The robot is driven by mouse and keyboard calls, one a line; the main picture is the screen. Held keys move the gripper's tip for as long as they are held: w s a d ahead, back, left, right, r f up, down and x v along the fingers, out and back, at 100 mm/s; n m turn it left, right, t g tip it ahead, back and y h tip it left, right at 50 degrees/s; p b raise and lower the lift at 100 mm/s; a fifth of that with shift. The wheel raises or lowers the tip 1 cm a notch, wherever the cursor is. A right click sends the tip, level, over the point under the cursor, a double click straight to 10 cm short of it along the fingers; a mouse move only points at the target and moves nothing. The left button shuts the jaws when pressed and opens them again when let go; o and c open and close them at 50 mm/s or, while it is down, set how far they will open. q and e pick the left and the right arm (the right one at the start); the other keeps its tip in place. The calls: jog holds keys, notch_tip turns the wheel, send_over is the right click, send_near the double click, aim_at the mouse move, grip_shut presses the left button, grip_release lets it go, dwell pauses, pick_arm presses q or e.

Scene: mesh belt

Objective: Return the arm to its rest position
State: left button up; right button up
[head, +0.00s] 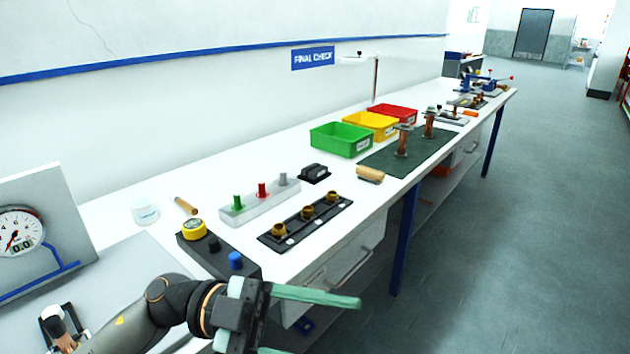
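My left arm (150,315) comes in from the bottom left, bent at a dark joint. Its gripper (318,328) has pale green fingers and hangs out past the front edge of the bench, in front of the control box. The fingers are spread apart with nothing visible between them, though the lower finger is mostly cut off by the picture's bottom edge. My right arm and gripper are out of view.
The long white bench (150,185) carries a control box (218,252) beside the arm, a black strip with brass fittings (306,222), a peg block (260,200) and green (340,140), yellow and red bins. A gauge panel (40,230) stands left. The right floor is clear.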

pick_arm(q)
jog(key=w+a+f+n+t+y+p, duration=0.1)
jog(key=w+a+f+n+t+y, duration=0.4)
jog(key=n+t, duration=0.65)
jog(key=w+a+f+n+t+y+p, duration=0.15)
jog(key=w+a+f+n+t, duration=0.25)
jog(key=w+f+n+t, duration=0.6)
jog(key=s+a+f+n+g+y, duration=0.1)
jog(key=s+a+f+n+y, duration=0.2)
jog(key=f, duration=0.4)
jog(key=s+a+f+n+y, duration=0.2)
jog(key=s+a+f+y, duration=0.1)
jog(key=s+f+y, duration=0.3)
jog(key=s+a+f+g+y+p, duration=0.1)
jog(key=s+a+f+g, duration=0.2)
jog(key=s+f, duration=0.7)
jog(key=shift+s+f+g, duration=0.2)
jog(key=shift+f+g, duration=0.75)
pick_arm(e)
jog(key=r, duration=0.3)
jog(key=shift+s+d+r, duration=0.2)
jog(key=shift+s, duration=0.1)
